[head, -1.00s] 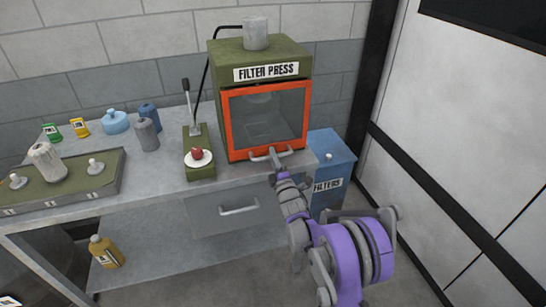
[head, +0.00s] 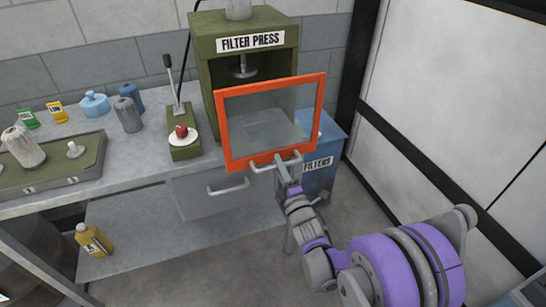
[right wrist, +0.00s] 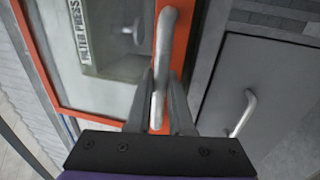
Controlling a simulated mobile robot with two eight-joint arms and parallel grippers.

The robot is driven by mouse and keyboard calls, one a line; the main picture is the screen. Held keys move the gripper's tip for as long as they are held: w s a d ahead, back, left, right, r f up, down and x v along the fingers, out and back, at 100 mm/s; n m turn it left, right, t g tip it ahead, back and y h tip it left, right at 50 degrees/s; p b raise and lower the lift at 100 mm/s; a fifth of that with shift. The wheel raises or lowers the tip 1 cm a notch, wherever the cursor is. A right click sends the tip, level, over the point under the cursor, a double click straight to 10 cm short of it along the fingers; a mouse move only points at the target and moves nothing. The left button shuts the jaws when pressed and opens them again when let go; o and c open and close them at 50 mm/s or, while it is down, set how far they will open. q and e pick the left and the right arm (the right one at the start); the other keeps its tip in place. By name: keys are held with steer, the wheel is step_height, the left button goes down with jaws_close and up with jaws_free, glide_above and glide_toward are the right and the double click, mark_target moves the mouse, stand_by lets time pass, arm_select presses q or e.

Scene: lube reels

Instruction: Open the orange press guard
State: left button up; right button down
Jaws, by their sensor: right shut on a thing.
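The orange press guard (head: 227,131) is an orange-framed clear panel on the front of the green filter press (head: 209,70). It stands swung out from the press body, and the press opening shows behind and above it. My right gripper (head: 284,170) is shut on the guard's grey bar handle (head: 263,168) at the lower edge. In the right wrist view the handle (right wrist: 168,40) runs between the two fingers, in front of the orange frame (right wrist: 180,48). My left gripper is not in view.
A blue filters bin (head: 326,150) stands right of the press, partly behind the guard. A lever stand with a red knob (head: 181,131) is left of it. A drawer handle (head: 228,188) sticks out below. The floor in front is clear.

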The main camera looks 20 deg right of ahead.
steer(key=shift+s, duration=0.55)
steer(key=c, duration=0.8)
jaws_free()
steer(key=s+f+b, duration=0.1)
steer(key=s+f, duration=0.1)
steer(key=s, duration=0.8)
steer(key=shift+s+d+b, duration=0.25)
steer(key=shift+s+b, duration=0.05)
steer(key=shift+b, duration=0.05)
